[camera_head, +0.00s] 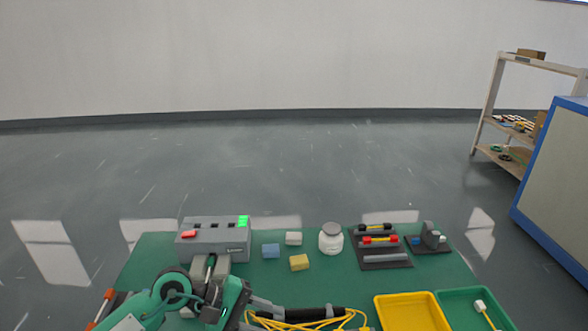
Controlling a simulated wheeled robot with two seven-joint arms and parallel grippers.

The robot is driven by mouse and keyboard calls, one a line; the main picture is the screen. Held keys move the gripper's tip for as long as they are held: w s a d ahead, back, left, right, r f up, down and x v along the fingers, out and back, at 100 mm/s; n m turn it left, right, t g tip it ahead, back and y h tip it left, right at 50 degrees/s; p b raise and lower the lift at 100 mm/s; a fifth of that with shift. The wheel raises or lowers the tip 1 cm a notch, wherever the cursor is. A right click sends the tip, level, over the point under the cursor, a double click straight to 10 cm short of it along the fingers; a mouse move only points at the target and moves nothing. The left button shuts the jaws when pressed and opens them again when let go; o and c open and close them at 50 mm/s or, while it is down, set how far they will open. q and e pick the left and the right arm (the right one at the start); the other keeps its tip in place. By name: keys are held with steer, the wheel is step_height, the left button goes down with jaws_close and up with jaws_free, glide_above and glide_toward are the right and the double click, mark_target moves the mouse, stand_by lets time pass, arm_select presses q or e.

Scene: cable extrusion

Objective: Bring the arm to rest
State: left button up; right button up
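My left arm, green and grey, comes in at the lower left. Its gripper (210,268) is at the front of the grey box-shaped machine (213,242), which has a red button (190,233) and a bright green lit block (243,221) on top. The gripper overlaps the machine's front edge in the picture; I cannot tell whether they touch. The finger gap is too small to read. My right gripper is not in view.
The green table holds blue (271,251), white (293,238) and yellow (299,262) blocks, a white jar (331,239), a dark tool tray (386,263) and a grey fixture (430,237). Yellow cable (352,319), a yellow bin (409,313) and a green bin (452,297) are in front.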

arm_select(q)
steer(key=s+d+r+n+t+h, duration=0.1)
steer(key=d+r+n+t+h, duration=0.3)
steer(key=r+n+h, duration=0.4)
steer(key=w+a+r+n+t+y, duration=0.2)
steer(key=a+r+n+t, duration=0.3)
steer(key=n+t, duration=0.75)
steer(key=a+f+n+y, duration=0.7)
steer(key=n+y, duration=0.2)
steer(key=n, duration=0.7)
steer(key=a+f+n+y, duration=0.65)
steer(key=n+y, duration=0.25)
steer(key=n, duration=0.6)
steer(key=s+a+f+n+g, duration=0.1)
steer(key=s+f+n+g, duration=0.6)
steer(key=s, duration=0.4)
steer(key=s+a+f+n+g, duration=0.2)
steer(key=s+f+n+g, duration=0.35)
steer(key=s+f, duration=0.4)
step_height(320, 180, down, 29)
steer(key=s+g, duration=0.2)
steer(key=s, duration=0.1)
steer(key=s+a+f+g, duration=0.1)
steer(key=s+a+f, duration=0.2)
steer(key=s+f, duration=1.5)
steer(key=shift+s+f+m+p, duration=0.3)
steer(key=shift+f+m+p, duration=0.1)
steer(key=shift+f, duration=0.4)
